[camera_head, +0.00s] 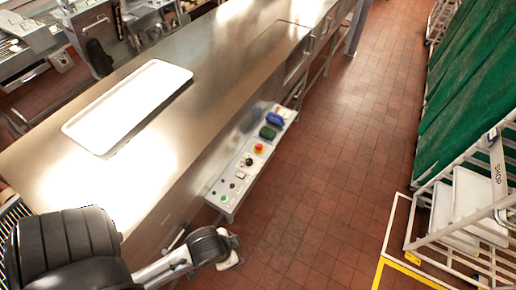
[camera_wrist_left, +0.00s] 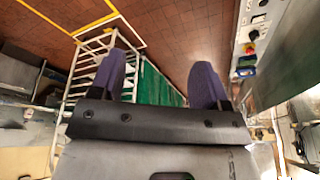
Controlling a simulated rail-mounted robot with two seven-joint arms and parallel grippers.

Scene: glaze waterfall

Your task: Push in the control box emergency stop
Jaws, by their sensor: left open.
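The control box (camera_head: 236,178) is a pale panel with several buttons, mounted along the side of the steel counter. Its emergency stop (camera_head: 259,148) is a red button on a yellow base, near the middle of the panel. In the left wrist view the control box (camera_wrist_left: 247,28) is at the upper right, and the emergency stop (camera_wrist_left: 250,48) shows small there. My left gripper (camera_wrist_left: 160,80) is open, with two purple-grey fingertips apart and nothing between them. The stop lies off to the right of the fingers, apart from them. My right gripper is not in view.
A white tray (camera_head: 128,104) lies on the steel counter (camera_head: 215,75). Green and blue parts (camera_head: 271,124) sit at the panel's far end. A white rack (camera_head: 470,215) and green curtain (camera_head: 468,95) stand at the right. The tiled floor between is clear.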

